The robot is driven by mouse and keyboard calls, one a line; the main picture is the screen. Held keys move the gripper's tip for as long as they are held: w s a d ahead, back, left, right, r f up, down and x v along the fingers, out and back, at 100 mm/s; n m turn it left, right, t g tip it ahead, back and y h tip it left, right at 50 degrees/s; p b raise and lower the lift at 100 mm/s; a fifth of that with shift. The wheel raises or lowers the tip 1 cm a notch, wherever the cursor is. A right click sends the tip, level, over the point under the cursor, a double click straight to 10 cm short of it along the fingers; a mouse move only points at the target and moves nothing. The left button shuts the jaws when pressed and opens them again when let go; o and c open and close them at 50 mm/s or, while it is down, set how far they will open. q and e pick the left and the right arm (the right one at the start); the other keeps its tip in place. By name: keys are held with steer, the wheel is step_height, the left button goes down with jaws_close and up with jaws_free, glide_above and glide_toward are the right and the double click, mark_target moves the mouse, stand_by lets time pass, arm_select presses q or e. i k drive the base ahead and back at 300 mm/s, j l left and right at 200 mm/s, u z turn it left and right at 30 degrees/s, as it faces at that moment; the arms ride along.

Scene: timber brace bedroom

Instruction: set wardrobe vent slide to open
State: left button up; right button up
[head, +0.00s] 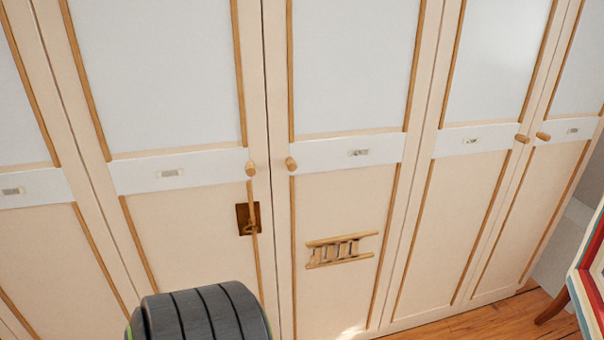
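The wardrobe vent slide (341,250) is a small wooden piece low on the middle door in the head view. It has two near-horizontal wooden rails with several upright slats and narrow dark slots between them. Grey shows in parts of the slots, and how far they are uncovered is too small to tell. The wardrobe (345,210) has pale cream lower panels, white upper panels and wooden trim. Neither of my grippers is in view, and nothing is touching the vent.
Round wooden knobs (291,163) stick out from the doors at mid height. A brown square plate (243,217) with a small fitting sits left of the vent. Wooden floor (450,325) shows at bottom right. A red-and-blue-edged piece (590,270) stands at the right edge.

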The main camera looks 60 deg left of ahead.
mark_target(316, 259)
steer(key=u, duration=1.75)
